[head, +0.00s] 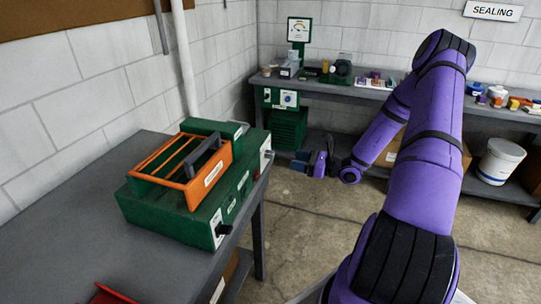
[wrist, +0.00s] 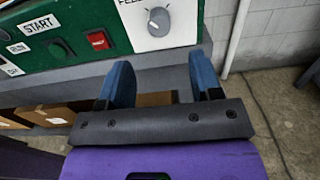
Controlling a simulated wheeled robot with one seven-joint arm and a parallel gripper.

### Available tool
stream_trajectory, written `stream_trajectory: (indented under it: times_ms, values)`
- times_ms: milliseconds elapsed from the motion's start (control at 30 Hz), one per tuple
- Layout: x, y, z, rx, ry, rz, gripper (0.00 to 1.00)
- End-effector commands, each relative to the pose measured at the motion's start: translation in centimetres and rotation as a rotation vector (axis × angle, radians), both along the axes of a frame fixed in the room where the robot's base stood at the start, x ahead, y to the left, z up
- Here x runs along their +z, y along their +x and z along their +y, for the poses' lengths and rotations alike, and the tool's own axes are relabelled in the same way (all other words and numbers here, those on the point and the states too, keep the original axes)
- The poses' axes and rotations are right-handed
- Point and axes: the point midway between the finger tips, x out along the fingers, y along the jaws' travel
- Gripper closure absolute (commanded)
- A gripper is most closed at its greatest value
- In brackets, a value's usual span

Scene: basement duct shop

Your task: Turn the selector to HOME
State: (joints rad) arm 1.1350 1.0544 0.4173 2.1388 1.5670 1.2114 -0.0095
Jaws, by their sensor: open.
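A green machine (head: 163,207) with an orange frame on top stands on the left bench. A black knob (head: 224,229) on a white plate is at the near end of its front panel; its lettering is too small to read, so I cannot tell whether it is the selector or where it points. A grey knob (wrist: 157,22) sits at the panel's other end under a partly cut-off label beginning "FEE". My gripper (head: 300,162) is open and empty, off the panel's far end. In the wrist view its blue fingers (wrist: 162,76) are below the grey knob, apart from it.
The panel also carries a START label (wrist: 38,25) and a red switch (wrist: 98,40). A white bucket (head: 500,160) stands at right. Floor between the benches is open.

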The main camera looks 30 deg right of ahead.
Motion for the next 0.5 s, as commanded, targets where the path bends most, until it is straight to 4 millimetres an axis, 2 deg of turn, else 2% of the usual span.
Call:
stream_trajectory:
  times_ms: [300,500]
  values:
    - [0.0,4.3,3.5,0.004,0.000,0.000,0.41]
    - [0.0,6.5,5.2,0.005,-0.001,0.000,0.41]
